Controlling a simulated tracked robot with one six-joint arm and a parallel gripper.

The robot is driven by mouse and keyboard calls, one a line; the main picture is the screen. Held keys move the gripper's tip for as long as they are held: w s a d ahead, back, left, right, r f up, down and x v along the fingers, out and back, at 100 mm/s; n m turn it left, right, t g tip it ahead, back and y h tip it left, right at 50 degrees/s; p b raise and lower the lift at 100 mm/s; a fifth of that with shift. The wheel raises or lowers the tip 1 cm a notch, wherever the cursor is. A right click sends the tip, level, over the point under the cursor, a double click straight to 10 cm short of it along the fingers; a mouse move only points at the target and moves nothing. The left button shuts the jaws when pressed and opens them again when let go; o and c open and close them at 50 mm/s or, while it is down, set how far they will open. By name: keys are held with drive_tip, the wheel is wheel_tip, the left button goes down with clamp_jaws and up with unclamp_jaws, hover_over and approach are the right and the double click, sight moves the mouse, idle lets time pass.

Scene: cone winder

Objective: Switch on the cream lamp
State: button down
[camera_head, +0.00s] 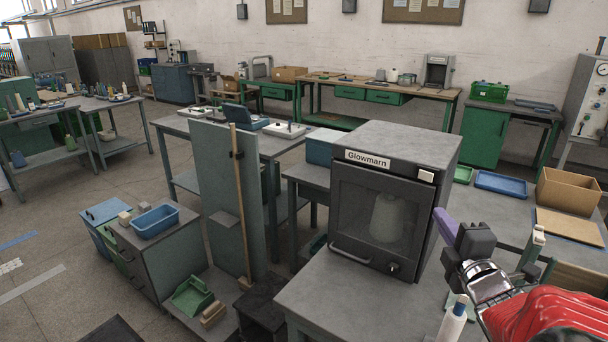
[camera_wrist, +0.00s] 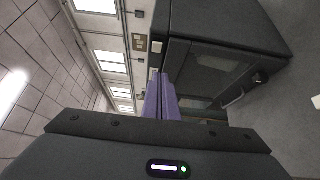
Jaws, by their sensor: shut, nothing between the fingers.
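The dark grey cabinet labelled Glowmarn (camera_head: 367,204) stands on a grey bench with its windowed door closed. A small cream rectangular piece (camera_head: 426,176), seemingly the cream lamp, sits at the upper right of its front; I cannot tell whether it is lit. A pale rounded shape (camera_head: 388,218) shows dimly behind the glass. My gripper (camera_head: 440,215) is shut and empty, its purple fingers just right of the cabinet front and below the cream piece. In the wrist view the fingers (camera_wrist: 162,82) point toward the cabinet (camera_wrist: 215,70), beside a small pale patch (camera_wrist: 153,73).
A bar handle (camera_head: 349,256) and a round knob (camera_head: 392,267) protrude from the cabinet's lower front. A white bottle-like object (camera_head: 452,320) stands below my arm. A cardboard box (camera_head: 568,190) and a blue tray (camera_head: 501,183) lie on the bench at right.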

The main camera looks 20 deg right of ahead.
drive_tip(key=shift+w, duration=0.15)
approach(432, 182)
drive_tip(key=w+a, duration=0.3)
drive_tip(key=w, duration=0.1)
drive_tip(key=shift+w+d, duration=0.35)
drive_tip(key=shift+d, duration=0.3)
drive_tip(key=shift+w+d, duration=0.4)
drive_tip(key=shift+d, duration=0.25)
drive_tip(key=shift+w+d, duration=0.35)
drive_tip(key=shift+d, duration=0.3)
drive_tip(key=shift+w+d, duration=0.15)
drive_tip(key=shift+d, duration=0.55)
drive_tip(key=shift+a, duration=0.2)
